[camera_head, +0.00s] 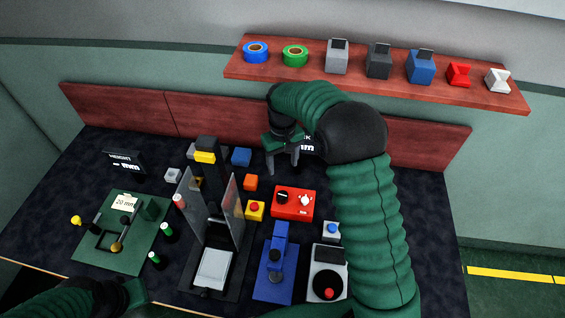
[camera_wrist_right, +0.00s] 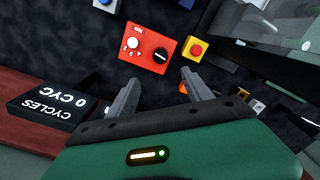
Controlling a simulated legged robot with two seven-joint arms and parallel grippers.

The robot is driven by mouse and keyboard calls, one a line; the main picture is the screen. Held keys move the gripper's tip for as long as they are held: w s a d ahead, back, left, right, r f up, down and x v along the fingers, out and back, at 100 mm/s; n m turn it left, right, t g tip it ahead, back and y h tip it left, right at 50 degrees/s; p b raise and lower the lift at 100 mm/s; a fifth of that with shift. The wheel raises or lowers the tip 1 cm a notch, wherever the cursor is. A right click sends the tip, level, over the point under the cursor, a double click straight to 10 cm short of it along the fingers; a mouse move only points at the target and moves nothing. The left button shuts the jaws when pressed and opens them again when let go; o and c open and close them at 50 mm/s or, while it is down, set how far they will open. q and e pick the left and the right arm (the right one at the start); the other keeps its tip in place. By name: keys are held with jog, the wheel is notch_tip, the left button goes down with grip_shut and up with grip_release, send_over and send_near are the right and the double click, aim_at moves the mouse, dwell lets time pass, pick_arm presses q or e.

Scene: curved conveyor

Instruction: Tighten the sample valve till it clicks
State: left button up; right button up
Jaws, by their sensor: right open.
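No part is legibly marked as the sample valve, so I cannot tell which fitting it is. A red box (camera_head: 292,203) with a black knob (camera_head: 282,197) and a white knob (camera_head: 305,200) stands on the dark table. It also shows in the right wrist view (camera_wrist_right: 144,60), with small marks by the white knob (camera_wrist_right: 133,43); the black knob (camera_wrist_right: 160,55) is beside it. My right gripper (camera_head: 282,160) is open and empty above the table, behind the red box. My left gripper (camera_head: 134,293) is at the bottom left, its fingers unclear.
A cycles display (camera_wrist_right: 58,106) reads 0 CYC. A clear-sided press (camera_head: 212,268), a blue stand (camera_head: 272,290) and a grey box with a red knob (camera_head: 327,285) occupy the front. A green board (camera_head: 88,258) lies left. A red-brown shelf (camera_head: 400,84) holds tape rolls and blocks.

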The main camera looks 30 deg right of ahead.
aim_at(283, 195)
dwell(0.3)
notch_tip(283, 195, down, 18)
jog(key=n+p, duration=0.3)
jog(key=n, duration=0.3)
jog(key=shift+s+d, duration=0.1)
jog(key=shift+s, duration=0.05)
jog(key=shift+c, duration=0.2)
